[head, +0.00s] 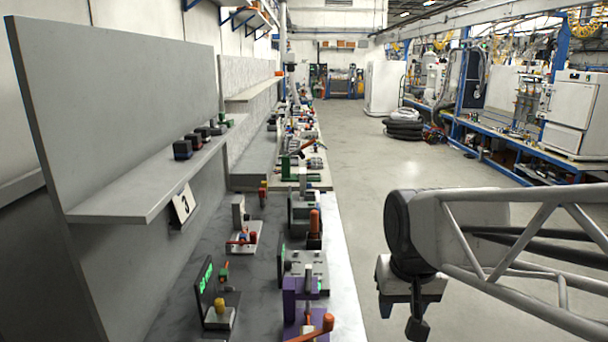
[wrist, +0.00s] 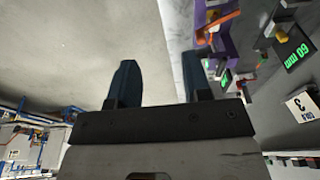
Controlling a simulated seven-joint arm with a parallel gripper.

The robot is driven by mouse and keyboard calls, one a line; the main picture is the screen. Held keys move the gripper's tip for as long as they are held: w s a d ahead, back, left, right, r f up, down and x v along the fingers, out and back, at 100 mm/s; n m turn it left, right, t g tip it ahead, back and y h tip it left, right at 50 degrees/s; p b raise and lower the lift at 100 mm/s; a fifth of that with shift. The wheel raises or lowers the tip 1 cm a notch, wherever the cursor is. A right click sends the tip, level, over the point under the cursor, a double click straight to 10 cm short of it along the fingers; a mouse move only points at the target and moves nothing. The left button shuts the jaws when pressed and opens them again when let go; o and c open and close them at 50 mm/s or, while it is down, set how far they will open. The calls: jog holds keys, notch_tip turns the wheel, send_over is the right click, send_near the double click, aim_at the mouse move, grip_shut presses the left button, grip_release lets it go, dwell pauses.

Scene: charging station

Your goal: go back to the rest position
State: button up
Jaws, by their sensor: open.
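My gripper (wrist: 160,80) shows in the wrist view with its two dark fingers apart and nothing between them. Pale floor shows behind the fingers. In the head view my arm reaches in from the right, and the gripper (head: 417,325) hangs down at its end, over the floor to the right of the workbench. It is apart from the bench and touches nothing that I can see. Its fingertips are small and partly cut off at the bottom of the head view.
The workbench (head: 345,285) carries a purple fixture (head: 290,307) with an orange handle, grey clamps, and a display (head: 206,285) with green digits. A shelf (head: 130,200) at left holds several dark blocks.

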jog(key=s+d+f, duration=0.2)
jog(key=s, duration=0.7)
jog(key=shift+d+t, duration=0.2)
jog(key=shift+t, duration=0.1)
